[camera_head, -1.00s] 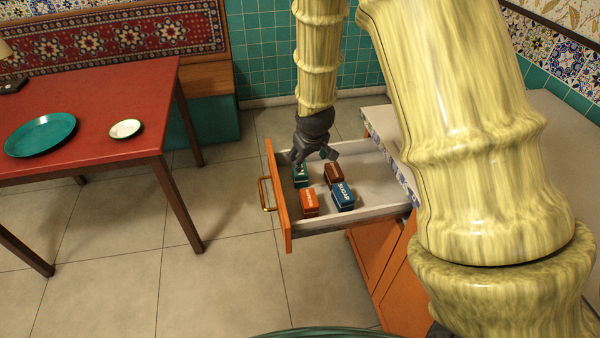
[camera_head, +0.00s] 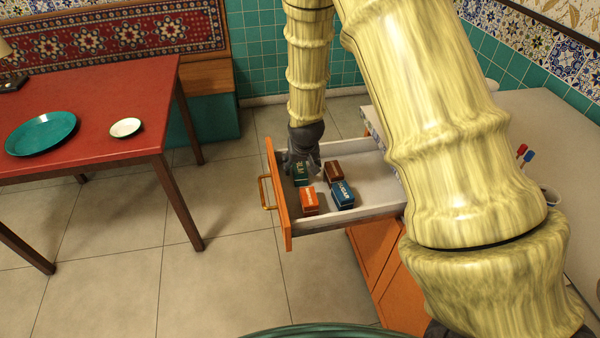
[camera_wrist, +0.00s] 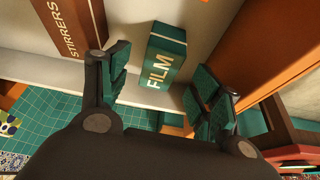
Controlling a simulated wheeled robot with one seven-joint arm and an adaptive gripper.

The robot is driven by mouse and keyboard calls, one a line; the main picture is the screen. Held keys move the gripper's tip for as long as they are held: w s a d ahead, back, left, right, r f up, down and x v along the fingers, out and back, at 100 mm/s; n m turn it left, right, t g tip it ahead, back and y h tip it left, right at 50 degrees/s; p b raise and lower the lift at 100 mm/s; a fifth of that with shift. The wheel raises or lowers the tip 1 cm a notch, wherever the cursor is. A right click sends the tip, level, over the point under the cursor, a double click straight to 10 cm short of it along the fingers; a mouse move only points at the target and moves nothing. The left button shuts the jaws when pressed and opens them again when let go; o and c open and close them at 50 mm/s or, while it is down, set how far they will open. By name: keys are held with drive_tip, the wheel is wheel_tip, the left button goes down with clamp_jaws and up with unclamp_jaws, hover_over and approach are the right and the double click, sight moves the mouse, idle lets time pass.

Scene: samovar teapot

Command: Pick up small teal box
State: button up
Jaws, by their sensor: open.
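The small teal box (camera_head: 301,174), with a label reading FILM, stands in the open drawer near its front panel, at the far left of the boxes. In the wrist view the teal box (camera_wrist: 163,66) lies ahead of my fingers, roughly between them. My gripper (camera_head: 303,165) is over the far side of the drawer, close to the teal box and partly in front of it. In the wrist view my gripper (camera_wrist: 160,95) is open, with its two dark fingers apart and nothing held. I cannot tell whether a finger touches the box.
The drawer (camera_head: 375,213) also holds an orange box (camera_head: 309,201), a blue SUGAR box (camera_head: 342,194) and a brown box (camera_head: 333,171), labelled STIRRERS in the wrist view (camera_wrist: 67,30). The orange drawer front (camera_head: 279,200) rises beside the teal box. A red table (camera_head: 90,110) stands left.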

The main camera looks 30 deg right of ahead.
sight(300, 167)
drive_tip(key=shift+x, duration=2.6)
drive_tip(key=shift+w, duration=0.15)
drive_tip(key=shift+r, duration=0.1)
drive_tip(key=c, duration=1.1)
